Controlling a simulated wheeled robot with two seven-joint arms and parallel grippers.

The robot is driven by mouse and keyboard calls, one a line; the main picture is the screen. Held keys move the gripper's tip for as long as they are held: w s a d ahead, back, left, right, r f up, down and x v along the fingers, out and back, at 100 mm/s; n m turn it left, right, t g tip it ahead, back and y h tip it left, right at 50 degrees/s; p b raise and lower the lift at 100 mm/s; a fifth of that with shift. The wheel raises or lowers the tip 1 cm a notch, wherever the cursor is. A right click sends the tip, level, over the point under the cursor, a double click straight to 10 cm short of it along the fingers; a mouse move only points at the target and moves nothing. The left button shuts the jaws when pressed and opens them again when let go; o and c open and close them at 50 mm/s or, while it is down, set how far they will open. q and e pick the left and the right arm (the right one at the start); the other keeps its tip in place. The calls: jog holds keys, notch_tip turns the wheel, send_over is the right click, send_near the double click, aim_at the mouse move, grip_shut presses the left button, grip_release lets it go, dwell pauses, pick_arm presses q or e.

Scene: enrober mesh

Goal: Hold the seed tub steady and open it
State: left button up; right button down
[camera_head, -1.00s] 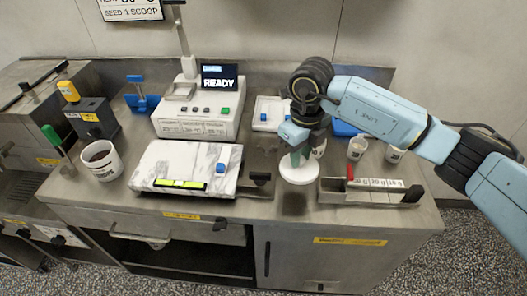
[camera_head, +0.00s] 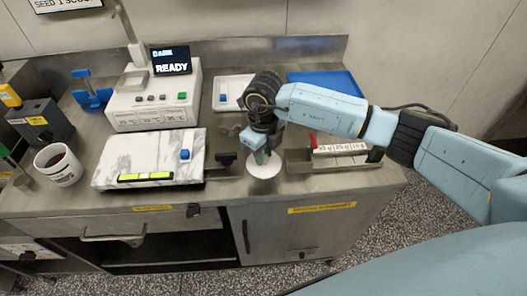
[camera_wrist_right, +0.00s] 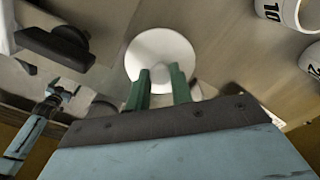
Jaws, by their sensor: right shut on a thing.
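The seed tub (camera_head: 264,168) is a white round piece on the steel counter, right of the marble slab. It also shows in the right wrist view (camera_wrist_right: 160,50). My right gripper (camera_head: 263,156) points down over it from above. Its green fingers (camera_wrist_right: 160,88) are shut on a narrow pale part of the tub between them. My gripper hides part of the tub, so I cannot tell lid from body. A light-blue arm with small dark jaws, apparently my left gripper (camera_wrist_right: 64,93), shows at the lower left of the right wrist view. Its jaw state is unclear.
A metal tray (camera_head: 300,166) with a white labelled block is close on the right. The marble slab (camera_head: 125,150), mug (camera_head: 58,167) and READY machine (camera_head: 150,105) are further left. White cups (camera_wrist_right: 280,10) stand nearby.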

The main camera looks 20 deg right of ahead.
jog(key=c, duration=1.2)
grip_release()
jog(key=shift+c, duration=0.2)
jog(key=shift+r, duration=0.1)
jog(key=shift+w+r, duration=0.1)
jog(key=shift+r, duration=0.25)
notch_tip(320, 180, up, 11)
jog(key=shift+r, duration=0.2)
